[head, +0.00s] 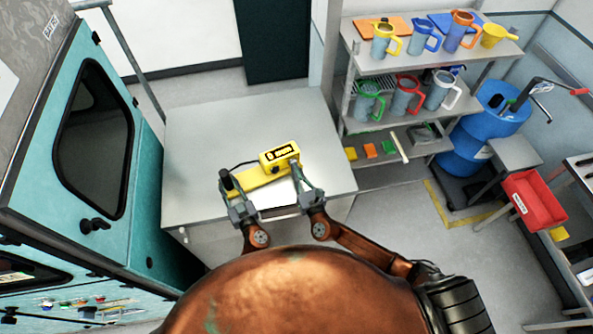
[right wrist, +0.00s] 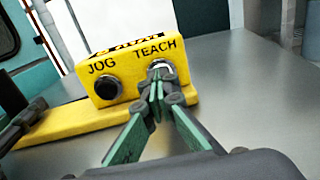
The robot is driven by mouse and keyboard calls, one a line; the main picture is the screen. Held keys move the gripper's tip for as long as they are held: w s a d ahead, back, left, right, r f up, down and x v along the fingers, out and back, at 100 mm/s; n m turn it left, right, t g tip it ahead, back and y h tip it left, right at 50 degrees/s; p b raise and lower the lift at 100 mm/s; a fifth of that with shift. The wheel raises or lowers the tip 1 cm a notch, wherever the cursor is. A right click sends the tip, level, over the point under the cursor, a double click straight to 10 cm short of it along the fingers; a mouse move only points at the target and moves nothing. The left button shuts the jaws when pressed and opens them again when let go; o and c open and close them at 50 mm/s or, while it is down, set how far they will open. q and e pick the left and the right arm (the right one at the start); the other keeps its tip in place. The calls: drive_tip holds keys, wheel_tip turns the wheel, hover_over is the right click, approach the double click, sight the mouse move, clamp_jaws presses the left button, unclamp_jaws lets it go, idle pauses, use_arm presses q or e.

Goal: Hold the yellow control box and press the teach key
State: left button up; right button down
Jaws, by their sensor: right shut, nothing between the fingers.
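The yellow control box (head: 279,156) stands on a long yellow base (head: 262,179) on the grey table. In the right wrist view its face (right wrist: 128,73) carries the labels JOG and TEACH. A black round key (right wrist: 107,87) sits under JOG. My right gripper (right wrist: 158,82) is shut and empty, its green fingertips right in front of the teach key (right wrist: 161,65) and mostly hiding it. I cannot tell whether they touch it. My left gripper (head: 231,190) is at the base's left end, by a dark upright part; its finger gap is unclear.
The table (head: 200,130) is clear around the box, apart from a white sheet (head: 276,195) in front and a dark cable behind. A teal machine (head: 145,190) stands at the left. Shelves with several jugs (head: 405,92) stand behind right, near a blue drum (head: 485,130).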

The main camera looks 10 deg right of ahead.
idle(0.4)
drive_tip(key=s+d, duration=0.2)
drive_tip(key=s, duration=1.1)
drive_tip(key=shift+s+d, duration=0.25)
drive_tip(key=shift+s, duration=0.05)
use_arm(q)
drive_tip(key=o, duration=1.2)
drive_tip(key=shift+b+v, duration=1.15)
drive_tip(key=shift+v, duration=3.4)
use_arm(e)
drive_tip(key=shift+f, duration=1.25)
